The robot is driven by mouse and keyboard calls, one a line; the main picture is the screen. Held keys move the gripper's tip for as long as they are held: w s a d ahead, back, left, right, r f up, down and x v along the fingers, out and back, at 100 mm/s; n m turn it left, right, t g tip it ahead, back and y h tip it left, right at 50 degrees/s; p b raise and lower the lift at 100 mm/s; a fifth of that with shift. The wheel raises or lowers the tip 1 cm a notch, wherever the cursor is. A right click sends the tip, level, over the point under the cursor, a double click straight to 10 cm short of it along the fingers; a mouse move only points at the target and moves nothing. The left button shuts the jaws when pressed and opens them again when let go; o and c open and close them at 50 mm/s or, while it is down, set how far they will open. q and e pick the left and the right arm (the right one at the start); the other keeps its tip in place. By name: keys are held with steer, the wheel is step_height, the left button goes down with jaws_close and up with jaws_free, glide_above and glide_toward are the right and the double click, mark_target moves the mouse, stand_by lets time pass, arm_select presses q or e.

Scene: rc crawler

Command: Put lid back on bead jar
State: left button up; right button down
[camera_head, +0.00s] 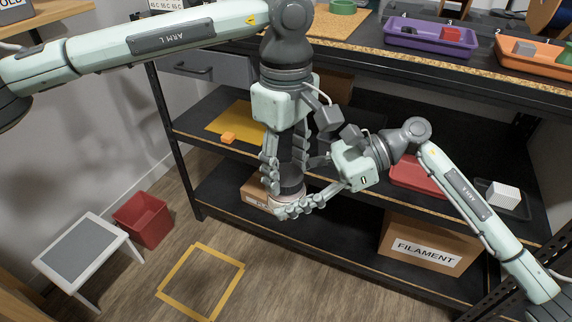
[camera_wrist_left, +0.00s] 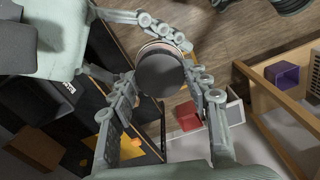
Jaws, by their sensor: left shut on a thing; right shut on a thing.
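My left gripper (camera_head: 285,175) points down, its fingers shut around a dark round lid (camera_head: 290,155). In the left wrist view the lid (camera_wrist_left: 160,73) shows as a dark disc between the left fingers (camera_wrist_left: 163,90). Directly below it is the pale jar (camera_head: 288,199), with my right gripper (camera_head: 294,190) shut around it from the right. The jar's pale rim (camera_wrist_left: 153,48) shows past the lid's edge in the left wrist view. Lid and jar are roughly in line. Fingers hide the join, so I cannot tell whether the lid is seated. No beads are visible.
Both hands are in front of a black shelf unit (camera_head: 345,238). It holds a red tray (camera_head: 418,174), an orange block (camera_head: 228,137) and a filament box (camera_head: 425,248). A red bin (camera_head: 143,220) and a small stool (camera_head: 80,248) stand on the floor at left.

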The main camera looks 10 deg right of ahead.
arm_select(q)
steer(key=o, duration=1.3)
steer(key=shift+o, duration=0.2)
step_height(320, 180, up, 12)
